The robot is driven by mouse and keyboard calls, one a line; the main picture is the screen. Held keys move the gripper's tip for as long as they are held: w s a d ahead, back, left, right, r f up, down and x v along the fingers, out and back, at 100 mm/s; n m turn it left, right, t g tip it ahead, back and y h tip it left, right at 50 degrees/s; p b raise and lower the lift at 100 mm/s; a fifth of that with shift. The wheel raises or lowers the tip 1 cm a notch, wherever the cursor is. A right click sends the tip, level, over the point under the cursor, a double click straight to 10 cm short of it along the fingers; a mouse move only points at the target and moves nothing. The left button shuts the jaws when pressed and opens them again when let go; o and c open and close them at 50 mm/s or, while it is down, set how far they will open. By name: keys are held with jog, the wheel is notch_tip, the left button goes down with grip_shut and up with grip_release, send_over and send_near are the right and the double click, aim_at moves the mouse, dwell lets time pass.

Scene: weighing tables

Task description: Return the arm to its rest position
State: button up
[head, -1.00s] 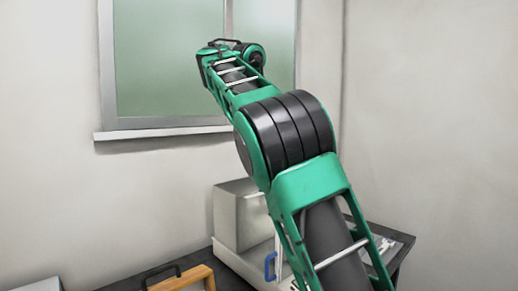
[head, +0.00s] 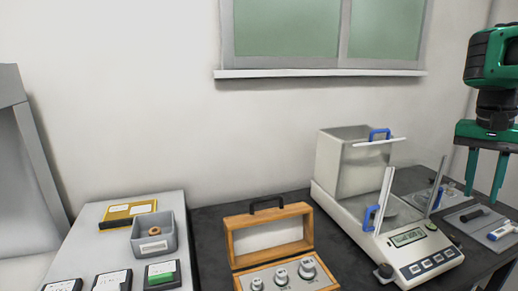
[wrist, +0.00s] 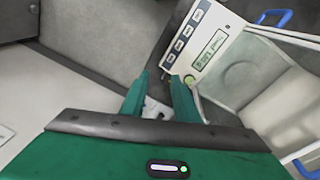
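My gripper (head: 484,196) hangs at the right edge of the head view, its two green fingers pointing down. It is above the right end of the dark table, to the right of the balance. The fingers stand apart with nothing between them. In the wrist view the gripper (wrist: 160,90) also shows a gap between its fingertips, with the balance's display panel just beyond them. Most of my arm is outside the head view.
The balance (head: 408,262) has a glass shield with blue handles. A wooden case (head: 232,247) of metal weights stands open left of it. A grey bin (head: 153,240) and several small boxes are on the light table (head: 92,258). Small tools lie under my gripper.

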jog(key=s+a+f+n+y, duration=0.1)
jog(key=s+a+f+n, duration=0.1)
jog(key=s+a+f, duration=0.4)
jog(key=s+a+f+n+y, duration=0.1)
jog(key=s+a+f, duration=0.4)
jog(key=s+f, duration=0.5)
jog(key=shift+s+a+n, duration=0.4)
jog(key=shift+s+n, duration=0.2)
jog(key=shift+n, duration=0.1)
jog(key=shift+w+f, duration=0.3)
jog(key=shift+w, duration=0.3)
